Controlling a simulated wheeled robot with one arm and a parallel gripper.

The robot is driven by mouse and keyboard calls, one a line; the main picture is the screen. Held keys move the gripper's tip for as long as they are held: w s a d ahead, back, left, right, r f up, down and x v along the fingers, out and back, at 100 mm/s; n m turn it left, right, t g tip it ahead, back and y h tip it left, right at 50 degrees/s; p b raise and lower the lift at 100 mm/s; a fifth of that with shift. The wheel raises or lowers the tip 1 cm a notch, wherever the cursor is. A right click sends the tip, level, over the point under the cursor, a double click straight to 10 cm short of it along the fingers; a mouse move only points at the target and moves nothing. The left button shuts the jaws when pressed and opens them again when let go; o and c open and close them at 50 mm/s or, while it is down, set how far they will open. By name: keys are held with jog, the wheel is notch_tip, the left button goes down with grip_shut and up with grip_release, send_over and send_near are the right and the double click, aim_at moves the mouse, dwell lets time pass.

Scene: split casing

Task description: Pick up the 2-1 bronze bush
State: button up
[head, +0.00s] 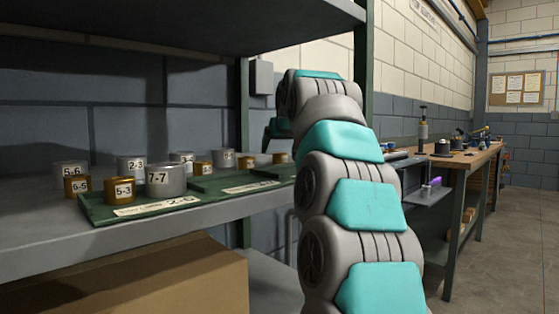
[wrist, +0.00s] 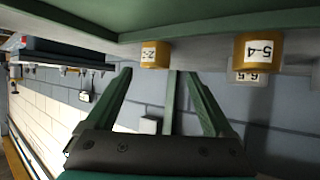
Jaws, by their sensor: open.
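In the wrist view, a small bronze bush (wrist: 154,54) with a white label sits by a green edge, top centre. The label seems to begin with 2, but I cannot read it surely. My gripper (wrist: 157,76) is open and empty, its two dark green fingers spread below that bush in the picture, apart from it. In the head view my gripper is hidden behind my arm. Small bronze bushes stand at the far part of the shelf (head: 203,168), their labels too small to read.
A bronze bush marked 5-4 (wrist: 258,50) stands to the right in the wrist view, with a grey bush (wrist: 250,77) beside it. A shelf board (head: 180,22) hangs above.

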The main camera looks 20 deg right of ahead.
aim_at(280, 154)
jog(key=x, duration=0.4)
jog(key=shift+w+d+f, duration=0.25)
jog(key=shift+d, duration=0.1)
grip_shut()
dwell(0.4)
